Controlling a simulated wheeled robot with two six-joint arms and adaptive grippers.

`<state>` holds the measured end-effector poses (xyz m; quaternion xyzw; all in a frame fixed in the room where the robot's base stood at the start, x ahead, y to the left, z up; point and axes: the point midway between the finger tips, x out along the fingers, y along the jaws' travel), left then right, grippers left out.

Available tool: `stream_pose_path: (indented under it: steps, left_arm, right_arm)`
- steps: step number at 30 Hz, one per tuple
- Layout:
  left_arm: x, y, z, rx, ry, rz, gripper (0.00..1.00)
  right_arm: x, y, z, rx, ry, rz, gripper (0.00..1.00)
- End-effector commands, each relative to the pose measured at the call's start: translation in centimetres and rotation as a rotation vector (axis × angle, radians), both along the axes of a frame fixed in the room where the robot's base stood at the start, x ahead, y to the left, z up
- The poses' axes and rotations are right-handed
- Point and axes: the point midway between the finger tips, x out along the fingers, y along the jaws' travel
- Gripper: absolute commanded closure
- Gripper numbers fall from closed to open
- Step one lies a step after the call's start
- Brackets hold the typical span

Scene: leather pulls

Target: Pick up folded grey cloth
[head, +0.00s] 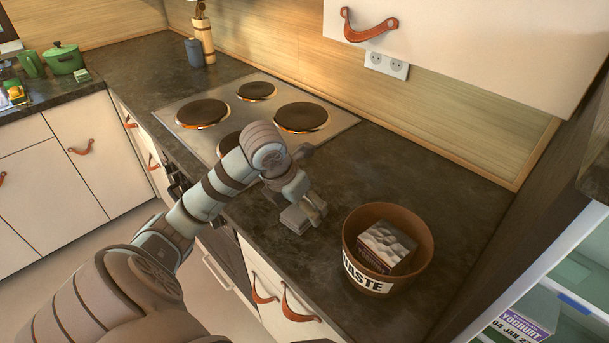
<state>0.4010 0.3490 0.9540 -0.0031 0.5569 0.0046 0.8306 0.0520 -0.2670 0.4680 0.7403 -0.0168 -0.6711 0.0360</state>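My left arm comes in from the lower left and reaches over the dark counter. My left gripper (306,216) points down at the counter between the stove and the brown waste bin. A small grey, flat shape shows at its fingertips; I cannot tell if this is the folded grey cloth or part of the fingers. The gap between the fingers is hidden, so I cannot tell whether it is open or shut. No folded grey cloth can be clearly made out elsewhere. My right gripper is not in view.
The waste bin (416,263) holds a yoghurt carton (385,246). The stove (340,116) has several hot plates, some glowing at the edges. A dark cup (194,52) stands behind it. An open fridge (575,262) is at the right. The counter behind the bin is clear.

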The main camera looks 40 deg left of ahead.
Motion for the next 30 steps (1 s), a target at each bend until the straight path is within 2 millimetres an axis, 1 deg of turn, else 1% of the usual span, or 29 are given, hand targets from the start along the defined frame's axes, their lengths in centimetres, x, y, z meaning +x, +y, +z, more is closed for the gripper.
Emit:
stream_pose_path:
  steps: [1, 4, 14, 30]
  left_arm:
    - [0.4, -0.1, -1.0, -0.004, 0.001, 0.0, 0.22]
    - [0.8, -0.1, -1.9, -0.002, 0.001, -0.001, 0.22]
    - [0.9, -0.1, -1.8, 0.0, -0.001, -0.002, 0.22]
    - [0.9, -0.1, -2.3, -0.001, -0.001, -0.003, 0.22]
  right_arm:
    - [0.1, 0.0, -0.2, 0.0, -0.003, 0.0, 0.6]
    - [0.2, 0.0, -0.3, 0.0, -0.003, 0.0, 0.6]
    - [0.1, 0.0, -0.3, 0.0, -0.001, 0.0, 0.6]
    - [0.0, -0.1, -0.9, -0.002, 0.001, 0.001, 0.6]
